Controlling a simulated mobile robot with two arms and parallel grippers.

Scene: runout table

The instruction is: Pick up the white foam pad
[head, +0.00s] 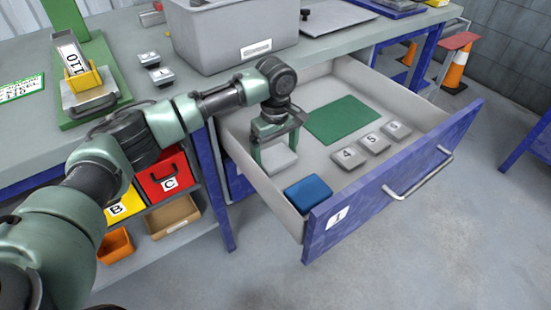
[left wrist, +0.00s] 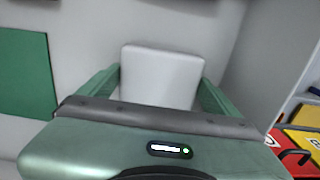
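The white foam pad (head: 281,162) lies flat on the floor of the open drawer, near its left side. In the left wrist view the pad (left wrist: 162,75) shows as a pale rounded square between the two green fingers. My left gripper (head: 277,153) points down over the pad with its fingers apart, one on either side of it. It looks open; any contact between the fingertips and the pad edges is hard to make out. My right gripper is in neither view.
The drawer (head: 440,133) also holds a blue pad (head: 308,194), a green mat (head: 342,119) and several numbered grey blocks (head: 348,157). A grey bin (head: 232,35) stands on the table above. Yellow and red bins (head: 163,176) sit on the shelf at left.

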